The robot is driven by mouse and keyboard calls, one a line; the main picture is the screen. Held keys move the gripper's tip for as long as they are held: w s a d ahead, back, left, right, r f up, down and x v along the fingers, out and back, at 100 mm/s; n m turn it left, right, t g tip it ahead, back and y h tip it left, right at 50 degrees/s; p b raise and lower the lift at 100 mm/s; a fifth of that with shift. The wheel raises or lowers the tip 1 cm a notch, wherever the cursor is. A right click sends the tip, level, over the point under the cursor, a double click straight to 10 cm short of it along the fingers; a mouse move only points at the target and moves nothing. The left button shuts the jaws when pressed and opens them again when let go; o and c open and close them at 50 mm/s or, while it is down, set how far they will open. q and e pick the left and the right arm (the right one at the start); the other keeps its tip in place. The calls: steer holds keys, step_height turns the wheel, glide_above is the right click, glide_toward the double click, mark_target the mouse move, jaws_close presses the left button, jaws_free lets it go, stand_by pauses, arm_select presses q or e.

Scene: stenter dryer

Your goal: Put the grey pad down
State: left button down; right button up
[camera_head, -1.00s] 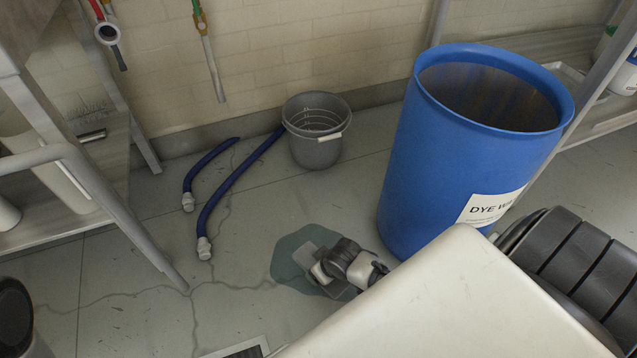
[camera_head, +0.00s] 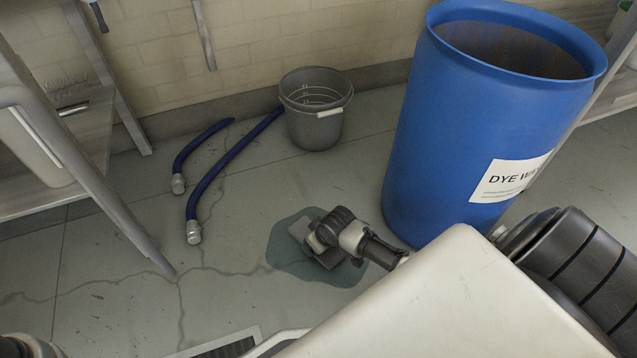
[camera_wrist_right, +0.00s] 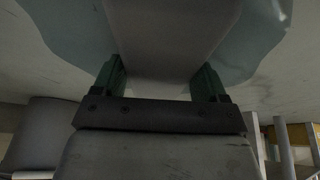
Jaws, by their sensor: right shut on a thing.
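The grey pad (camera_head: 301,229) is a flat, light grey piece in my right gripper (camera_head: 318,243). It is over the dark blue-green puddle (camera_head: 285,262) on the floor, left of the blue barrel's foot. In the right wrist view the pad (camera_wrist_right: 160,40) sits between the two dark green fingers, with the puddle (camera_wrist_right: 60,25) on both sides behind it. The right gripper is shut on the pad. The gripper and wrist hide part of the pad in the head view. I cannot tell whether the pad touches the floor. My left gripper is not in view.
A blue barrel (camera_head: 430,150) labelled as dye stands close right of the puddle. A grey bucket (camera_head: 314,128) stands by the wall, with blue hoses (camera_head: 235,165) on the floor beside it. A metal frame (camera_head: 130,235) stands left.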

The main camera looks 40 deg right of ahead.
steer(key=shift+f, duration=0.15)
steer(key=shift+f, duration=0.3)
